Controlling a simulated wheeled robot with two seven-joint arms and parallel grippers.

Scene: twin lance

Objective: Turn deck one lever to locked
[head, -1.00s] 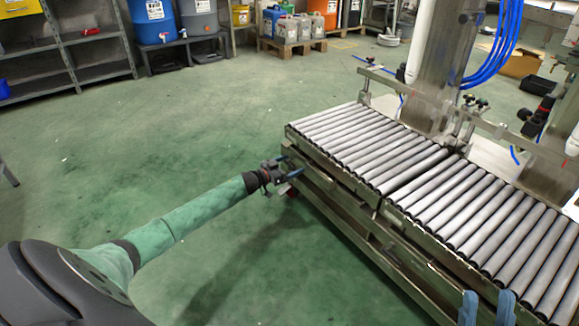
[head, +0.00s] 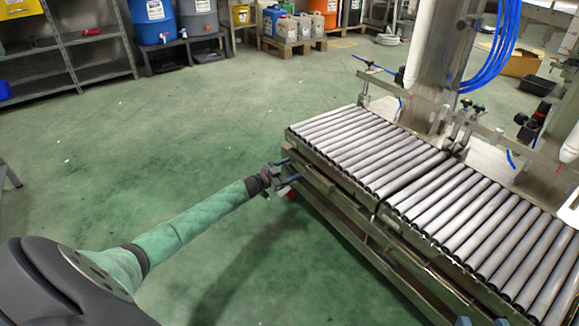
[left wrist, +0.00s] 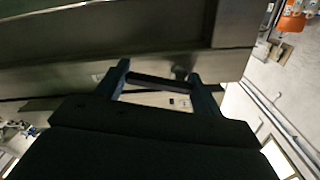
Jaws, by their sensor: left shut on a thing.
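My left gripper (head: 287,170) reaches the near left corner of the roller conveyor (head: 330,180), at its side frame below the rollers. In the left wrist view, the blue fingers of the left gripper (left wrist: 160,78) stand on either side of a dark bar (left wrist: 160,82), which spans between them under a metal frame rail (left wrist: 120,55). This bar seems to be the deck one lever. In the head view the lever is too small to make out, and no lock marking is readable. My right gripper (head: 476,322) shows only its blue fingertips at the bottom edge, apart, with nothing visible between them.
A red part (head: 292,195) sits low under the conveyor corner, close to my left gripper. Metal posts with blue hoses (head: 492,60) stand behind the rollers. Shelving (head: 75,45) and drums (head: 155,20) line the back. The green floor left of the conveyor is clear.

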